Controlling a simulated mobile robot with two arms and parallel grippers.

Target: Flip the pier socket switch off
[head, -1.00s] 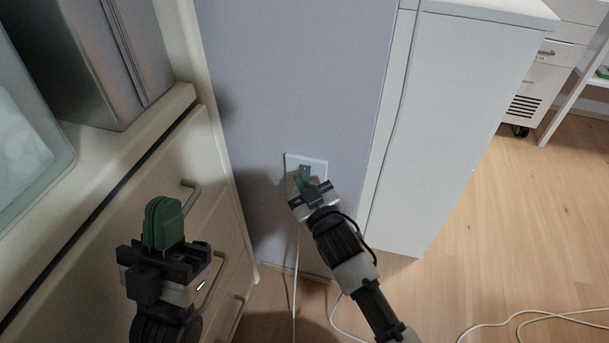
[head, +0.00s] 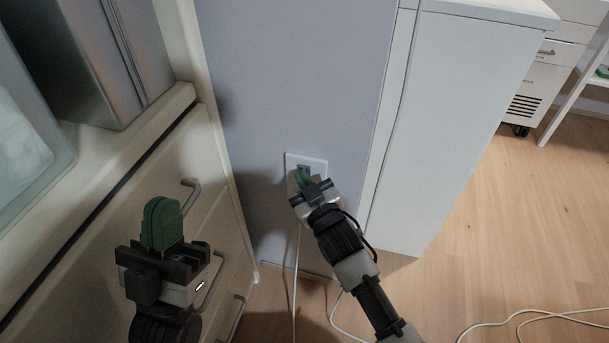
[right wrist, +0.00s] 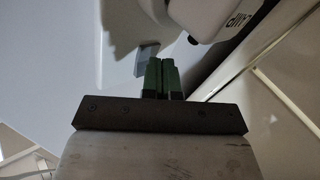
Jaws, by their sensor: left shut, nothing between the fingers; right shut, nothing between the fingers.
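The pier socket (head: 318,164) is a white plate low on the grey-lilac pier wall in the head view. A small grey switch (head: 304,170) shows on it just above my right fingertips. My right gripper (head: 303,180) is shut and empty, its green fingertips at the plate; it hides the plate's lower part. In the right wrist view the closed green fingers (right wrist: 161,76) point at the grey switch (right wrist: 147,55), very close; I cannot tell whether they touch. The switch's position is too small to read. My left gripper (head: 162,222) is shut and empty, in front of the drawers.
A cream drawer cabinet (head: 160,165) with metal handles stands at left. A white cabinet (head: 450,120) stands right of the pier (head: 290,80). A cable (head: 296,265) hangs below the socket, and more cable (head: 490,325) lies on the wooden floor. Floor at right is mostly clear.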

